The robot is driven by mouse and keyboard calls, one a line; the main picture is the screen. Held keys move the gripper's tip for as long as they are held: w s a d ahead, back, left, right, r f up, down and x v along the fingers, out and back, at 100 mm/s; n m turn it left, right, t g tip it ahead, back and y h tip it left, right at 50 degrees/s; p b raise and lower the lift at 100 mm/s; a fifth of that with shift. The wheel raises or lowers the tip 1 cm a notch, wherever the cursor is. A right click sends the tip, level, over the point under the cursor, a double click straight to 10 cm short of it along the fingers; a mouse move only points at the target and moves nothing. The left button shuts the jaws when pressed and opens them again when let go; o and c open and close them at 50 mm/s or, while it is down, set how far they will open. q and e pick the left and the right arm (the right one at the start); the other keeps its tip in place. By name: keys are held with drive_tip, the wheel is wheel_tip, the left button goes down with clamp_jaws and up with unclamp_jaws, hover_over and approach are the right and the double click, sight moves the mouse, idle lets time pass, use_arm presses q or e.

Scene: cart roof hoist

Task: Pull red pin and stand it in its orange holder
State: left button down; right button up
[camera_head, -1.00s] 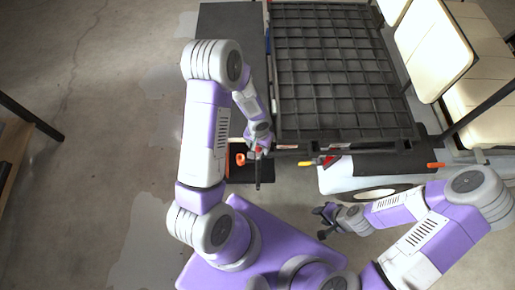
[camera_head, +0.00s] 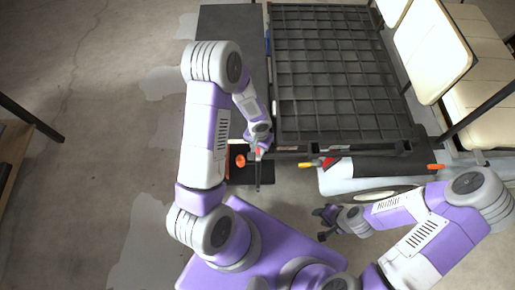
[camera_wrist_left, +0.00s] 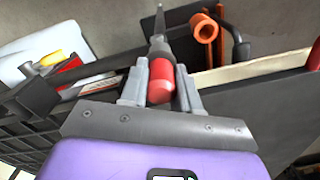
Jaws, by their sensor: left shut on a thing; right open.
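My left gripper (camera_wrist_left: 160,90) is shut on the red pin (camera_wrist_left: 161,82), with a jaw on each side of its red grip. In the left wrist view the pin's dark, tapering shaft points away from the gripper, toward the top. The orange holder (camera_wrist_left: 203,28), a short hollow tube, is just right of the shaft tip in that view, and the pin is outside it. In the head view the holder (camera_head: 240,160) is just left of my left gripper (camera_head: 258,152). My right gripper (camera_head: 326,220) is open and empty, low at the right.
The cart's black grid roof (camera_head: 340,70) lies just beyond my left gripper. A yellow-tipped handle (camera_head: 306,164) and a red part (camera_head: 332,161) are to its right. Cream seats (camera_head: 434,50) stand at the right.

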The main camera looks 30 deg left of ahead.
use_arm(q)
drive_tip(key=shift+r+p, duration=1.95)
drive_tip(key=shift+r, duration=0.8)
